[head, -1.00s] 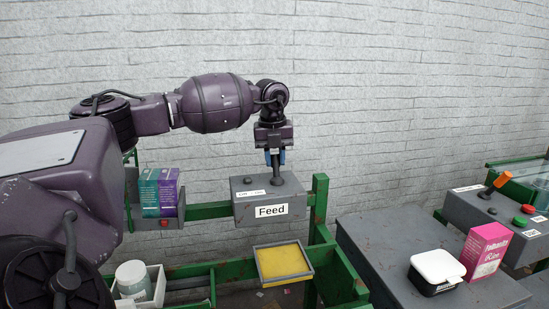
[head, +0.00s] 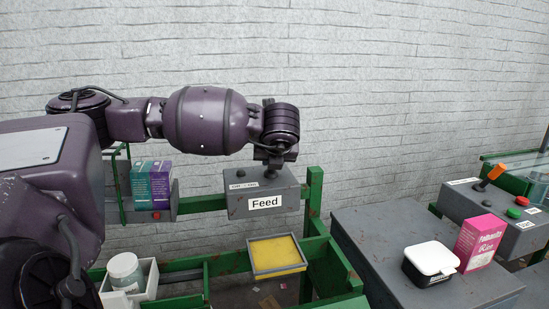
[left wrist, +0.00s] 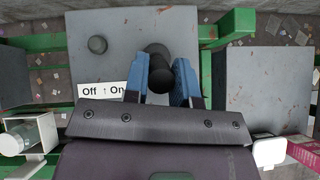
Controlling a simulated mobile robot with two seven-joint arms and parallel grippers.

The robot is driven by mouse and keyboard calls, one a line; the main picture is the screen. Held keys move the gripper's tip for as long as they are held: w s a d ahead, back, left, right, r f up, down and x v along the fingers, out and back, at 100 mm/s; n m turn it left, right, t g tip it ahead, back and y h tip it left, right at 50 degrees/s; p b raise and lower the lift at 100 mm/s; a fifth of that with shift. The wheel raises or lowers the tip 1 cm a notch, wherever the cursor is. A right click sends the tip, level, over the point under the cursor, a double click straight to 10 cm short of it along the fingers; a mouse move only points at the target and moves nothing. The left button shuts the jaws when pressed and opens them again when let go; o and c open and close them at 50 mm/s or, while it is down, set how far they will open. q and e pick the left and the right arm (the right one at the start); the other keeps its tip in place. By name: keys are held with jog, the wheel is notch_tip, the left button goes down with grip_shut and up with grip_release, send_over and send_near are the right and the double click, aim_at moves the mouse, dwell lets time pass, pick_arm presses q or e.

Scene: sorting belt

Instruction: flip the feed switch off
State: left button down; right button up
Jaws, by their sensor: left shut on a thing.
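The grey feed box (head: 233,206) stands on the green frame, with a "Feed" label on its front and an Off/On label (left wrist: 101,91) on its top. The black feed switch lever (left wrist: 156,58) rises from the box top, to the right of that label in the left wrist view. My left gripper (left wrist: 169,74) is shut on the lever, its blue fingers on either side of it. In the head view my wrist hangs over the box and hides the lever. I cannot tell which way the lever leans. My right gripper is in neither view.
A yellow-bottomed tray (head: 277,255) sits below the box. Teal and purple cartons (head: 151,184) stand to its left. A grey table (head: 375,250) at right holds a white-lidded tub (head: 431,262) and a pink carton (head: 480,243). Another control box (head: 490,213) has an orange lever.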

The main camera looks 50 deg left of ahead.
pick_arm(q)
jog(key=shift+d+f+y, duration=0.1)
jog(key=shift+d+y, duration=0.05)
jog(key=shift+y, duration=0.15)
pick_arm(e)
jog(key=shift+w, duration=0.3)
pick_arm(q)
jog(key=shift+s, duration=0.1)
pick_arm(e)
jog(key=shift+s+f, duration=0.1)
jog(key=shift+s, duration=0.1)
pick_arm(q)
jog(key=c, duration=0.9)
grip_release()
jog(key=shift+d, duration=0.1)
jog(key=v, duration=1)
jog(key=shift+s+d+p, duration=0.25)
jog(key=shift+s+p, duration=0.05)
jog(key=shift+p, duration=0.1)
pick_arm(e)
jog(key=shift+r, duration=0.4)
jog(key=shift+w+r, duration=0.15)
